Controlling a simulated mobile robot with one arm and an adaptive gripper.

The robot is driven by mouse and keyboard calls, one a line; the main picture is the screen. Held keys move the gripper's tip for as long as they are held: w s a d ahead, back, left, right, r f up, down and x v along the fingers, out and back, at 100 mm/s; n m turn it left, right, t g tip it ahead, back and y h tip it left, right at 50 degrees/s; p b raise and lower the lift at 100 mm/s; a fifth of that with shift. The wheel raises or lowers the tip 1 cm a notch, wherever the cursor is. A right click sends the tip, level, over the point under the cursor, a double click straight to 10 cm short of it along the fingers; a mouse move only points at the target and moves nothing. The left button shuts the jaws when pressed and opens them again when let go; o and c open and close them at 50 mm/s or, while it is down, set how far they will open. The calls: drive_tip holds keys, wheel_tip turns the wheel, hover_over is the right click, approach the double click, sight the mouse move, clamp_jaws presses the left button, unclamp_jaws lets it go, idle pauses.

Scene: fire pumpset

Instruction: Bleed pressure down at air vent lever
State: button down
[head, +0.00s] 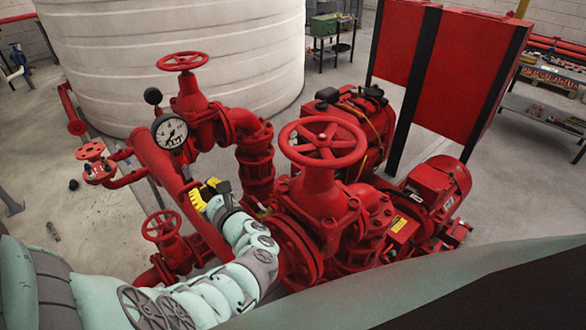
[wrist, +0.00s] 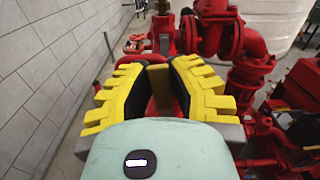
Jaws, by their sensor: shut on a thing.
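My gripper (head: 207,192), with yellow finger pads, is at the red riser pipe (head: 158,165), just below the white-faced pressure gauge (head: 170,131). In the wrist view my gripper (wrist: 158,68) has its two fingers close around something small between them. This is at the place of the air vent lever, but the fingers hide most of it, so its shape and angle cannot be made out. Red pipework shows behind and between the fingers.
A large red handwheel valve (head: 320,190) stands right of my arm, and a smaller handwheel (head: 162,226) is low on the left. Another handwheel (head: 183,61) rises behind the gauge. A white tank (head: 180,50) stands behind. Bare floor (head: 60,200) lies left.

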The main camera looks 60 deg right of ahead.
drive_tip(key=shift+a+f, duration=0.1)
drive_tip(key=a+n+b, duration=0.1)
drive_tip(key=n+b, duration=0.1)
drive_tip(key=b, duration=0.1)
drive_tip(key=a+f+n+b, duration=0.1)
drive_tip(key=n+b, duration=0.2)
drive_tip(key=w+a+f+n+b, duration=0.1)
drive_tip(key=n+b, duration=0.1)
drive_tip(key=b, duration=0.1)
drive_tip(key=shift+a+n+b, duration=0.3)
drive_tip(key=shift+a+b, duration=0.05)
drive_tip(key=shift+b, duration=0.05)
drive_tip(key=shift+r, duration=0.1)
drive_tip(key=c, duration=0.9)
unclamp_jaws()
